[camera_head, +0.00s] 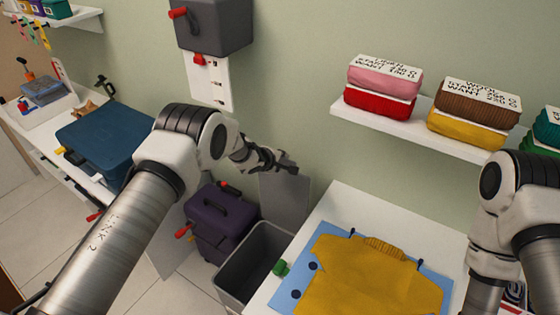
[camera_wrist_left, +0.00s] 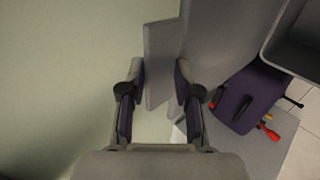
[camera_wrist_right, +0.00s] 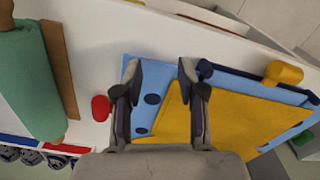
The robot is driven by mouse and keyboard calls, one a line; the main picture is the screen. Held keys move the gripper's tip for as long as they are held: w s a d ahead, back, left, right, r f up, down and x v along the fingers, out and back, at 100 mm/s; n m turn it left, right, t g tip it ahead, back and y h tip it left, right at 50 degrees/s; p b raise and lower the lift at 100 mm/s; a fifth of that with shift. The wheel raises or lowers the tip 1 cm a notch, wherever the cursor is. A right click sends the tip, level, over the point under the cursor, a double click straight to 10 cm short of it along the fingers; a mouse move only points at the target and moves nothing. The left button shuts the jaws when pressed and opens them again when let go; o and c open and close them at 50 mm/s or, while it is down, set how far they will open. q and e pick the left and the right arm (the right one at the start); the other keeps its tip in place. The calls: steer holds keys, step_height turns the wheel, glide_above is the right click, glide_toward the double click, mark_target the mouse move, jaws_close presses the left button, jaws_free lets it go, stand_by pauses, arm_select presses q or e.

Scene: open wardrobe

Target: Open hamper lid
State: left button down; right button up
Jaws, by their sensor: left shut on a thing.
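The grey hamper (camera_head: 252,262) stands on the floor left of the white table, and its inside is visible. Its grey lid (camera_head: 287,197) stands upright at the back, near the wall. My left gripper (camera_head: 288,166) is at the lid's top edge. In the left wrist view, the left gripper (camera_wrist_left: 159,82) has a grey piece of the lid (camera_wrist_left: 161,50) between its fingers and is shut on it. The hamper body's rim (camera_wrist_left: 275,48) shows at upper right there. My right gripper (camera_wrist_right: 160,72) is open and empty over the yellow garment; its fingers are outside the head view.
The yellow garment (camera_head: 365,278) lies on a blue board (camera_head: 268,308) on the white table (camera_head: 345,205). A purple case (camera_head: 222,222) stands left of the hamper. A wall shelf (camera_head: 405,122) holds folded stacks. A dark blue box (camera_head: 100,142) sits at left.

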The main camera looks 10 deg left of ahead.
arm_select(q)
steer(key=shift+s+d+f, duration=0.1)
steer(key=shift+s+f, duration=0.15)
steer(key=shift+f, duration=0.2)
steer(key=c, duration=1.3)
jaws_free()
steer(key=shift+w+f, duration=0.1)
arm_select(e)
steer(key=shift+w+f, duration=0.1)
arm_select(q)
steer(key=shift+w, duration=0.1)
steer(key=v, duration=1.2)
steer(key=shift+w, duration=0.1)
arm_select(e)
steer(key=shift+w, duration=0.1)
